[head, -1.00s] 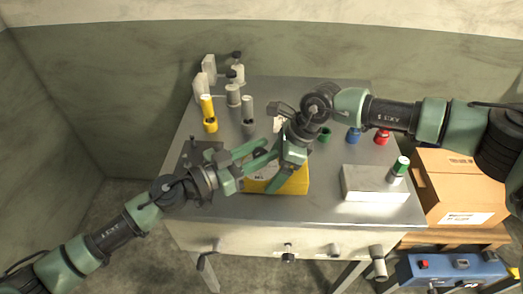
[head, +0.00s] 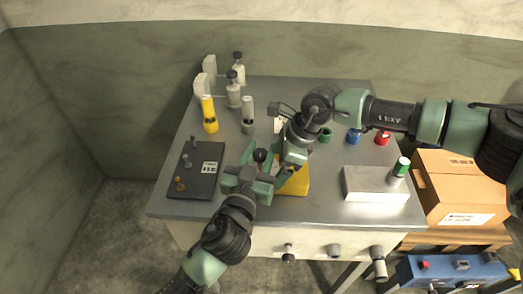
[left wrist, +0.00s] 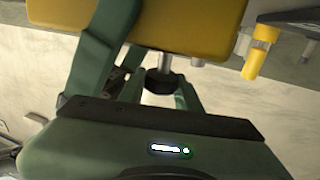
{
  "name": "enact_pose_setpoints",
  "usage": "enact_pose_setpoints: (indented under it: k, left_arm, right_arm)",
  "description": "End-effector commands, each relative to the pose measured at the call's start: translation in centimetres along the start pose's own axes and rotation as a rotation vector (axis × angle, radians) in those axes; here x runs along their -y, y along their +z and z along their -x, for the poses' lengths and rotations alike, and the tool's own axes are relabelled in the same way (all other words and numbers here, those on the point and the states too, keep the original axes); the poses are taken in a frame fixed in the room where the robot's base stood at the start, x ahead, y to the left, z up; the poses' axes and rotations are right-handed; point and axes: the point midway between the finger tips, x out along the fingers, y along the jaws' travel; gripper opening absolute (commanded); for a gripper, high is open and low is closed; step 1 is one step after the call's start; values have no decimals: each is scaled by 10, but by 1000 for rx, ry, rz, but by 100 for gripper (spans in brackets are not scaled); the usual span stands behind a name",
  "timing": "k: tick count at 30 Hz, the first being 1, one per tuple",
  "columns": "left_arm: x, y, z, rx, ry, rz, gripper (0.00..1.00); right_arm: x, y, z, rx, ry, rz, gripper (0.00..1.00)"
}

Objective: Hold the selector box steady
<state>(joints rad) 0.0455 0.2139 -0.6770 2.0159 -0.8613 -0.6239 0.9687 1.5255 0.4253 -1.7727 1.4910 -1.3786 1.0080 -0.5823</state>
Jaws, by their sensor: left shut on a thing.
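The yellow selector box (head: 296,184) stands on the grey table, partly covered by both of my grippers. In the left wrist view its yellow side (left wrist: 190,18) fills the top. My left gripper (head: 262,162) is at its near left side and shut on it; the palm hides the contact. A black knob (head: 260,155) shows between the left fingers; a black knob on a metal stem also shows in the left wrist view (left wrist: 160,82). My right gripper (head: 292,153) is over the back of the box; its fingertips are hidden, so I cannot tell its opening.
A dark plate with small pegs (head: 196,170) lies at the left. A yellow post (head: 209,114) and several grey posts stand behind it. Blue (head: 354,136), red (head: 382,138) and green pieces stand at the back right. A pale block (head: 375,184) is at the right.

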Motion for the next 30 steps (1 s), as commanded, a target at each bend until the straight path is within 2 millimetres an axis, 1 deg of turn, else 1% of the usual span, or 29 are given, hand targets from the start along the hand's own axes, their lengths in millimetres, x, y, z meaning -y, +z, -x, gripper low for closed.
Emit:
enact_pose_setpoints:
  k: [1,6,12,29,30]
  left_arm:
    - [-2,-4,0,-6,-32,11,0]
    - [-1,-4,-1,-6,-129,7,0]
    - [0,-4,-1,-7,-198,2,0]
    - [1,-4,0,-6,-226,-3,0]
    - [1,-4,0,-6,-226,-3,39]
  right_arm:
    - [-2,0,-1,-1,5,3,14]
    - [-2,0,-2,-2,6,3,14]
    - [-3,0,-2,-2,7,3,14]
    - [-3,-1,-2,-4,7,4,14]
    - [-3,-1,-2,-4,7,4,14]
